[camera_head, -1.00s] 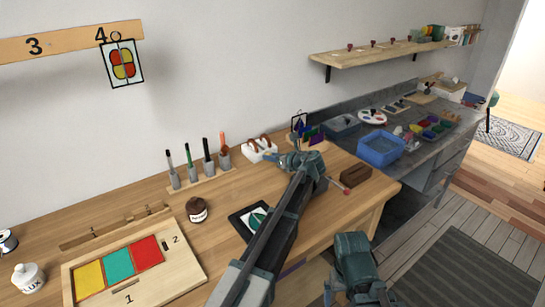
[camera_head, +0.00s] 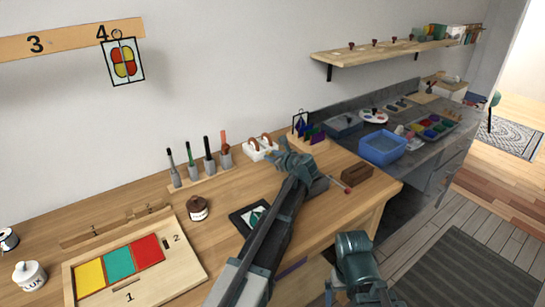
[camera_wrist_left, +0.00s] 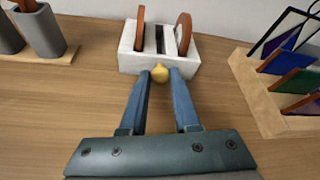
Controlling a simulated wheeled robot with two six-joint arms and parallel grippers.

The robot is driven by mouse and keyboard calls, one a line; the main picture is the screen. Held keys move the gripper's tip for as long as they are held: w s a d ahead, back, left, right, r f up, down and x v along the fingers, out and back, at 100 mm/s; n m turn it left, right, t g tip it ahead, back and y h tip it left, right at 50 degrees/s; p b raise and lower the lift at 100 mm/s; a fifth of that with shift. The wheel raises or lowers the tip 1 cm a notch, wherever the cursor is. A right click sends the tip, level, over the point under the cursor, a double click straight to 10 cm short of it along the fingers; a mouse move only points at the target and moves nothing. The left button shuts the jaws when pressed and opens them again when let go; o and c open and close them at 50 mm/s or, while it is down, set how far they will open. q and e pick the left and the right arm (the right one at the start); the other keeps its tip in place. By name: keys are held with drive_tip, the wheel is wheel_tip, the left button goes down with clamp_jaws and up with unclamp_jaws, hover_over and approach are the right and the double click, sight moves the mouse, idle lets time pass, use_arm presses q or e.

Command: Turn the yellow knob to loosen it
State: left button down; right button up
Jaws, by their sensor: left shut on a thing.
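The yellow knob (camera_wrist_left: 160,73) is small and round, on the front of a white block (camera_wrist_left: 131,62) with brown upright discs in its slots. The block also shows in the head view (camera_head: 250,153) near the wall. My left gripper (camera_wrist_left: 161,77) is shut on the knob, one blue finger on each side of it. In the head view the left gripper (camera_head: 279,150) is at the block's right side, and the knob cannot be made out there.
A wooden rack (camera_wrist_left: 270,104) with coloured panes stands right of the block. A holder with several tools (camera_head: 198,184) stands left of it. Bare tabletop lies before the block.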

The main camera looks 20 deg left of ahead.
use_arm(q)
drive_tip(key=c, duration=0.6)
unclamp_jaws()
drive_tip(key=shift+c, duration=0.2)
drive_tip(key=shift+s, duration=0.1)
drive_tip(key=p+v, duration=0.4)
drive_tip(key=v, duration=0.8)
drive_tip(key=shift+r+p, duration=0.1)
drive_tip(key=shift+p, duration=0.2)
drive_tip(key=shift+v, duration=0.8)
